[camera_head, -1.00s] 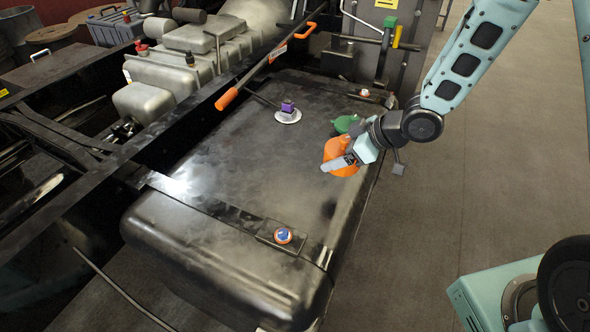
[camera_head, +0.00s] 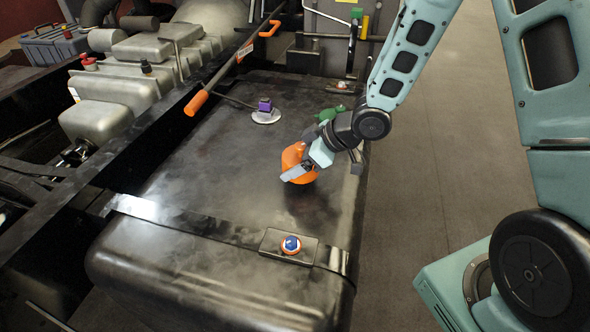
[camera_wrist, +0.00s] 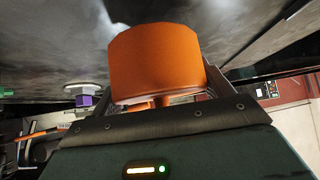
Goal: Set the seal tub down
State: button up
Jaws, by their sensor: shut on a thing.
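The orange seal tub (camera_head: 292,157) is in my gripper (camera_head: 300,171), over the right part of the dark tank top (camera_head: 225,170). In the wrist view the tub (camera_wrist: 155,60) is a plain orange cylinder between the fingers, with its flat end towards the dark tank surface. My gripper is shut on it. A finger and the wrist cover part of the tub in the head view. I cannot tell whether its base touches the tank.
A purple-topped fitting (camera_head: 265,110) stands further back on the tank. A green object (camera_head: 328,114) is behind my wrist. An orange-ended bar (camera_head: 197,103) runs along the left. The tank's middle is clear.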

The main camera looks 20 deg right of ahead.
jog(key=shift+f, duration=1.35)
jog(key=shift+f, duration=0.2)
jog(key=o, duration=1.1)
